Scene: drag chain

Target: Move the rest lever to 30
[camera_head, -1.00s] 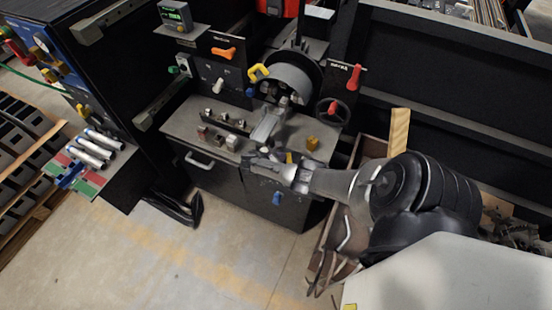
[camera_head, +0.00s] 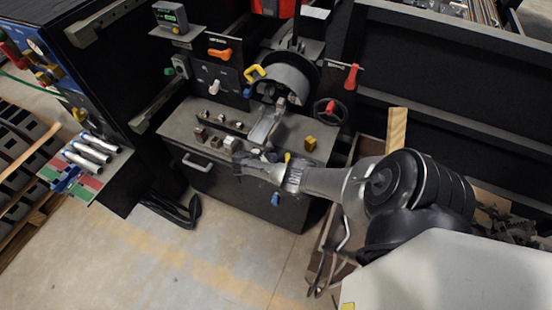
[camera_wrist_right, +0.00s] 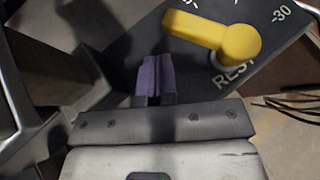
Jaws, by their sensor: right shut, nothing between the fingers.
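The rest lever is a yellow handle (camera_wrist_right: 200,32) on a dark plate in the right wrist view. Its round hub is at the right and its arm points left and slightly up. The word REST is printed below the hub and "-30" up and to the right of it. My right gripper (camera_wrist_right: 155,78) is shut and empty, its tips below and left of the lever arm, with a gap seen between them. In the head view my right gripper (camera_head: 243,165) is at the front edge of the machine, and a small bit of yellow (camera_head: 287,157) shows behind it. My left gripper is not in view.
The machine (camera_head: 180,128) carries small blocks on its top, a red knob and handwheel (camera_head: 331,112), and an orange lever (camera_head: 220,54). A blue knob (camera_head: 276,199) is on its front. A wooden crate (camera_head: 325,250) stands to the right. Bare floor lies in front.

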